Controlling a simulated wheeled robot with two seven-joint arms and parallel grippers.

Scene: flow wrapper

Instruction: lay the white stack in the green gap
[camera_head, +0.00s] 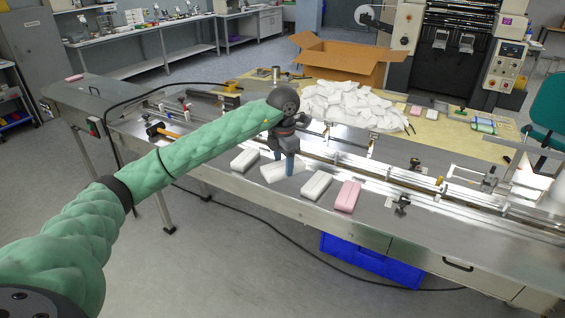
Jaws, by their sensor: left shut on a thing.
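My left gripper (284,165) points down over the steel bench, shut on a white stack (270,173). This stack lies slightly askew between its neighbours, at or just above the bench top; I cannot tell if it touches. One blue finger is in front of it and hides part of it. Another white stack (244,160) lies to its left and a third white stack (316,185) to its right. A pink stack (347,197) lies at the right end of the row. I cannot make out a green gap. My right gripper is not in view.
A metal rail (340,158) runs along the bench behind the row. A small dark clamp (401,204) stands right of the pink stack. A white heap (352,105) and an open cardboard box (340,62) are behind. A blue crate (370,262) is under the bench.

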